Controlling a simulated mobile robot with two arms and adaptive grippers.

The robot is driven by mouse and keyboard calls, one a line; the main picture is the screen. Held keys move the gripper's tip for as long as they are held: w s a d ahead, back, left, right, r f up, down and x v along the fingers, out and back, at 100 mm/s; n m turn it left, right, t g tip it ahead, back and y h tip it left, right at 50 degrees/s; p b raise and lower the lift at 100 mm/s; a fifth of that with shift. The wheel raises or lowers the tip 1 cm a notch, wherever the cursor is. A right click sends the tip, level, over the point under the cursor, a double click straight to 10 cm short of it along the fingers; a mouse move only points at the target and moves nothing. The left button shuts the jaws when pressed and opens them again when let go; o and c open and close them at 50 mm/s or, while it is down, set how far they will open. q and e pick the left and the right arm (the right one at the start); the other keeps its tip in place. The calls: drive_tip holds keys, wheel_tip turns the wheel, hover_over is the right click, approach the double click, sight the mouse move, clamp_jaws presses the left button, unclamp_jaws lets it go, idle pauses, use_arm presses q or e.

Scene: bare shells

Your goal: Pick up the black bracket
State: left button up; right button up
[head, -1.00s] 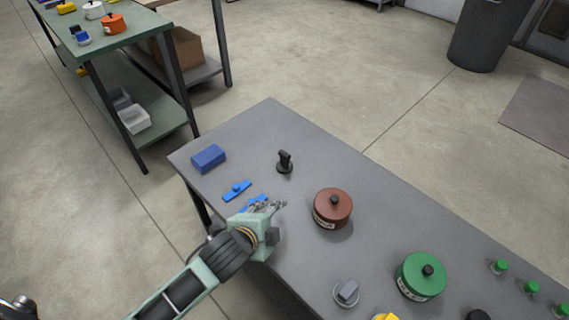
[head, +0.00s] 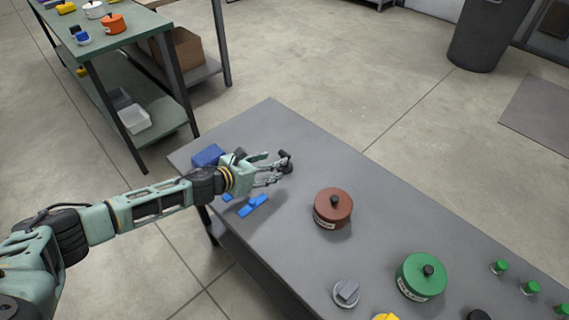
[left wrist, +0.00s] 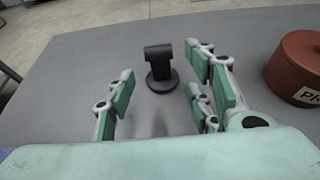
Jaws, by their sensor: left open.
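The black bracket (left wrist: 159,66) stands upright on the grey table, with a round base and a short crosspiece on top. In the left wrist view it is ahead of my left gripper (left wrist: 160,98), near the line between the open fingers and just past their tips. In the head view the bracket (head: 287,161) is partly hidden by the fingers of my left gripper (head: 277,168), which reaches over from the left. The left gripper is open and empty. I cannot tell whether a finger touches the bracket. My right gripper is not seen.
A brown-red lidded pot (head: 332,209) stands right of the bracket; it also shows in the left wrist view (left wrist: 296,68). A blue block (head: 207,156) and blue handles (head: 253,205) lie near my left arm. A green pot (head: 421,277) stands farther right. The table's far corner is clear.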

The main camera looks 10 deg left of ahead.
sight(282, 168)
use_arm(q)
drive_tip(key=shift+x, duration=2.85)
drive_tip(key=shift+r, duration=0.15)
clamp_jaws()
